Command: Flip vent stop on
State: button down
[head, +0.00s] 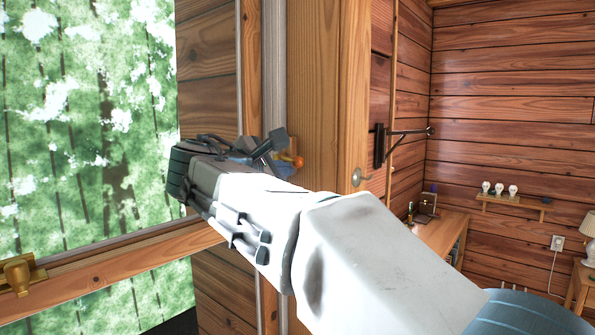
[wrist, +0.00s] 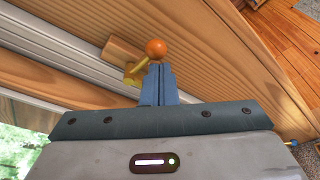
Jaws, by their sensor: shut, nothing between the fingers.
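The vent stop is a small wooden block (wrist: 124,52) on the window frame, with a brass lever (wrist: 138,70) ending in an orange ball (wrist: 156,49). In the head view the orange ball (head: 298,161) shows just past my gripper; much of the stop is hidden behind the hand. My gripper (wrist: 158,70) is shut and empty, its blue fingers together. In the wrist view the fingertips lie right below the ball and beside the lever; I cannot tell whether they touch it.
The glazed window sash (head: 120,245) is at the left, with a brass latch (head: 18,275) on its rail. A round knob (head: 358,177) and a black wall bracket (head: 380,146) are to the right. A desk (head: 438,230) stands farther back.

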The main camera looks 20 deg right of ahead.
jog(key=shift+d, duration=0.1)
dwell(0.4)
jog(key=s+a+f+b, duration=0.1)
jog(key=s+a+b, duration=0.3)
jog(key=a, duration=0.6)
jog(key=shift+s+a, duration=0.15)
jog(key=shift+s, duration=0.65)
